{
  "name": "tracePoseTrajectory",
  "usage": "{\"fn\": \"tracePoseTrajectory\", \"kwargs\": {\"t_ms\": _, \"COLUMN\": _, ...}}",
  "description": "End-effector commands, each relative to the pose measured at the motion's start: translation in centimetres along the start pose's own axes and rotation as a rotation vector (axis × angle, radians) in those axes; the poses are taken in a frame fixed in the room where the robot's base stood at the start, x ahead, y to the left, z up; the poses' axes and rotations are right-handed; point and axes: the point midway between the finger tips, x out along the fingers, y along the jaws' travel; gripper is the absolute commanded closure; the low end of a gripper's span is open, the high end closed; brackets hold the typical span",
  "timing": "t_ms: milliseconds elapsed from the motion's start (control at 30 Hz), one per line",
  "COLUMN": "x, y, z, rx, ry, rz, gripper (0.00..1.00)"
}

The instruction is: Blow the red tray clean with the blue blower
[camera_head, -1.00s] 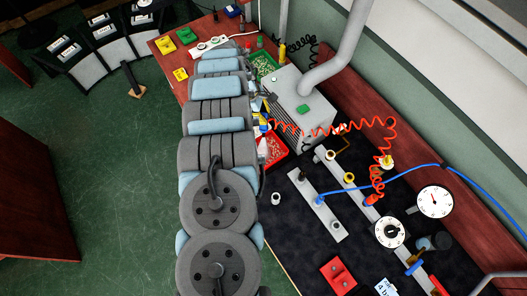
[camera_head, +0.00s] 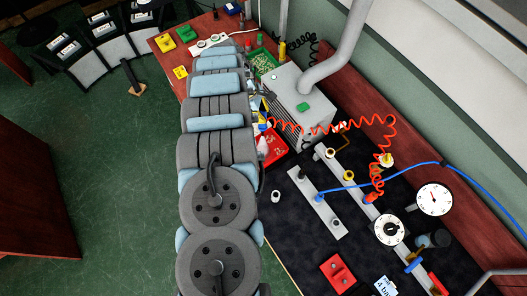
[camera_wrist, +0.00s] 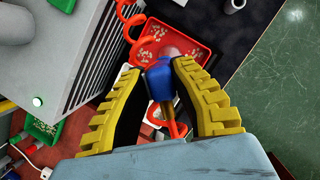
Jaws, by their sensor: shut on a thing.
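The red tray (camera_wrist: 192,38) lies under my gripper in the wrist view, with pale bits in clusters at its left side and some near its right side. It also shows beside my arm in the head view (camera_head: 274,152), partly covered. My gripper (camera_wrist: 172,68) has yellow ribbed fingers and is shut on the blue blower (camera_wrist: 160,84). The blower's pale rounded front end is over the tray, hiding part of it. A red coiled hose (camera_wrist: 132,20) shows beside the tray, and red hose is also visible behind the blower.
A grey machine box (camera_head: 300,102) with a thick pipe stands close beside the tray. A green tray (camera_head: 263,62) of pale bits sits behind it.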

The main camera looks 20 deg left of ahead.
Motion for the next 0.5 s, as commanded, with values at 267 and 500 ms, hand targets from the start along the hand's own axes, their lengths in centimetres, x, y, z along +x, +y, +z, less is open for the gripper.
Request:
{"fn": "tracePoseTrajectory", "kwargs": {"t_ms": 267, "x": -0.5, "y": -0.8, "z": -0.7, "rx": -0.001, "ry": 0.001, "rz": 0.002, "gripper": 1.0}}
{"fn": "tracePoseTrajectory", "kwargs": {"t_ms": 500, "x": -0.6, "y": -1.5, "z": -1.3, "rx": 0.0, "ry": 0.001, "rz": 0.003, "gripper": 1.0}}
